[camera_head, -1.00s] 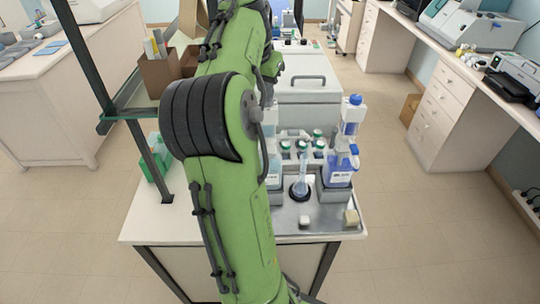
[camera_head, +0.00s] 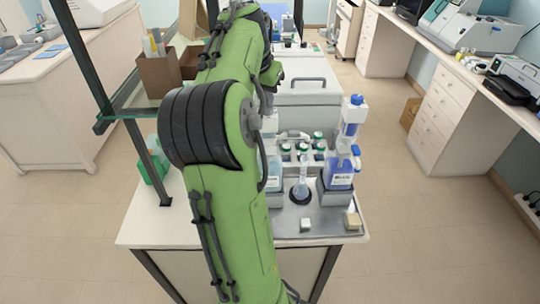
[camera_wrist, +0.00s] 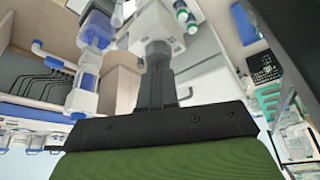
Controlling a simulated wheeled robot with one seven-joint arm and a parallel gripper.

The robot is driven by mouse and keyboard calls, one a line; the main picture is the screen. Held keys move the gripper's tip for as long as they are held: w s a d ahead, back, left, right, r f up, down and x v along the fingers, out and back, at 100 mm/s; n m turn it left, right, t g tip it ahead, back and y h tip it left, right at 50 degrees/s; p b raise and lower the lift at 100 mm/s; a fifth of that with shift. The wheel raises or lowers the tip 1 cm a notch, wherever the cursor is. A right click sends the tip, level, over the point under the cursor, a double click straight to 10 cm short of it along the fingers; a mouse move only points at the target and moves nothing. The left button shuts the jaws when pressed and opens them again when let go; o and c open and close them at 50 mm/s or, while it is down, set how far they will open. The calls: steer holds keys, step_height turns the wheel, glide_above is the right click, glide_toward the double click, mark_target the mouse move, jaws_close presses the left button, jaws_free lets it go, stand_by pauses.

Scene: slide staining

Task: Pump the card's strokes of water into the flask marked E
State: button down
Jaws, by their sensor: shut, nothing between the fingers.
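A clear flask (camera_head: 301,188) with a round dark base stands on the metal tray (camera_head: 290,228); no letter on it is readable. A dispenser bottle with blue liquid and a blue-topped white pump head (camera_head: 340,170) stands to its right. A second bottle (camera_head: 273,168), with paler liquid, stands to its left, partly hidden by my arm. In the wrist view my gripper (camera_wrist: 155,48) is shut and empty, its fingers close to a white pump-like body (camera_wrist: 160,25); I cannot tell whether they touch. In the head view my arm hides the gripper. No card is readable.
Several green-capped bottles (camera_head: 302,148) stand behind the flask. A white chest with a handle (camera_head: 308,100) stands behind. A dark shelf post (camera_head: 150,165) rises at the left.

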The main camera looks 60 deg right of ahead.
stand_by(0.5)
step_height(320, 180, up, 4)
steer(key=p, duration=0.4)
steer(key=shift+f, duration=0.15)
steer(key=shift+f, duration=0.15)
stand_by(0.3)
steer(key=shift+f+b, duration=1.4)
steer(key=shift+f, duration=0.45)
step_height(320, 180, up, 4)
steer(key=p, duration=0.4)
stand_by(0.6)
